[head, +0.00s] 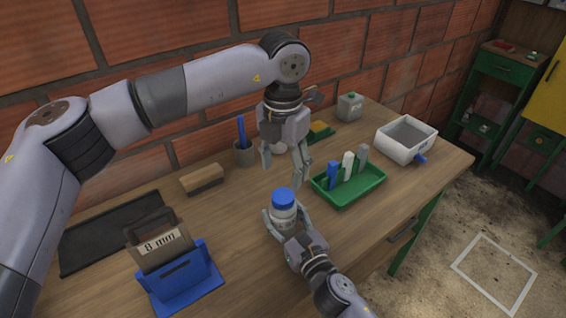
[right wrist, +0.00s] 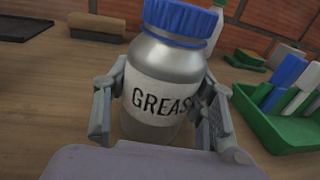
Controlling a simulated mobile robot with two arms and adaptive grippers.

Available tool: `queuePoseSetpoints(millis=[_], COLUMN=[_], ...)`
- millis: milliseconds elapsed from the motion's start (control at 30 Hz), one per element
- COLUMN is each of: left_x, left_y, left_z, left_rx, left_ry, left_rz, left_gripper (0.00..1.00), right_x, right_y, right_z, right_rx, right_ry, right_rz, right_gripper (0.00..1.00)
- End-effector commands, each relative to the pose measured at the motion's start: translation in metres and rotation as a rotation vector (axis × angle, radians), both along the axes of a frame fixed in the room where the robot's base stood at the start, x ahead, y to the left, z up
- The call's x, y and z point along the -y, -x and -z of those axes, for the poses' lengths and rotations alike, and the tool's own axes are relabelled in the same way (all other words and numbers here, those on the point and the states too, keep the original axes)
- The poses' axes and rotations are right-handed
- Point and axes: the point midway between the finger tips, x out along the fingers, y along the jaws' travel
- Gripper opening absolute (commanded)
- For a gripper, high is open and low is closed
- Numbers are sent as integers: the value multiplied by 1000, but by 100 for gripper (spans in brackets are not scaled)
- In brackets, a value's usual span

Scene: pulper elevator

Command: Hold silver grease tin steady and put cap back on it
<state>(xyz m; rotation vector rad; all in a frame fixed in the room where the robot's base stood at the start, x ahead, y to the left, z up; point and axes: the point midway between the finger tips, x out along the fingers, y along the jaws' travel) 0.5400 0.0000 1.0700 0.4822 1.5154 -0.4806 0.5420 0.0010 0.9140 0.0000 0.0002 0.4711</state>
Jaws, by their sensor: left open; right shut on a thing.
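The silver grease tin (head: 284,216) stands upright near the middle of the table, and its label shows in the right wrist view (right wrist: 160,105). The blue cap (head: 283,197) sits on top of the tin; whether it is fully screwed down I cannot tell. My right gripper (head: 283,226) is shut around the tin's body, one finger on each side. My left gripper (head: 287,178) is open and empty, pointing down above and behind the capped tin, apart from the cap.
A green tray (head: 347,198) with blue, white and grey items lies right of the tin. A brush (head: 202,179), a pen cup (head: 244,153) and a white bin (head: 405,140) stand farther back.

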Motion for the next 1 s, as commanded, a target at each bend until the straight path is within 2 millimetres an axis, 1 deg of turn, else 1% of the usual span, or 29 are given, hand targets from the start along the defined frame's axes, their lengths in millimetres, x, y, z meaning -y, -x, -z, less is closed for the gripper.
queuePoseSetpoints(millis=[33, 200, 300, 433, 600, 1000], left_x=[0, 0, 0, 0, 0, 0], left_y=[0, 0, 0, 0, 0, 0], left_z=[-1, -3, -4, -5, -6, -4], left_rx=[0, 0, 0, -1, -1, -2], left_ry=[0, 1, 2, 1, 2, 1], left_rz=[-97, -432, -596, -749, -841, -852], left_gripper=[57, 57, 57, 57, 57, 57], right_x=[0, 0, 0, 0, 0, 0], right_y=[0, 0, 0, 0, 0, 0], right_z=[0, 0, 0, 0, 0, 0], right_rx=[0, 0, 0, 0, 0, 0], right_ry=[0, 0, 0, 0, 0, 0], right_rz=[0, 0, 0, 0, 0, 0], right_gripper=[0, 0, 0, 0, 0, 0])
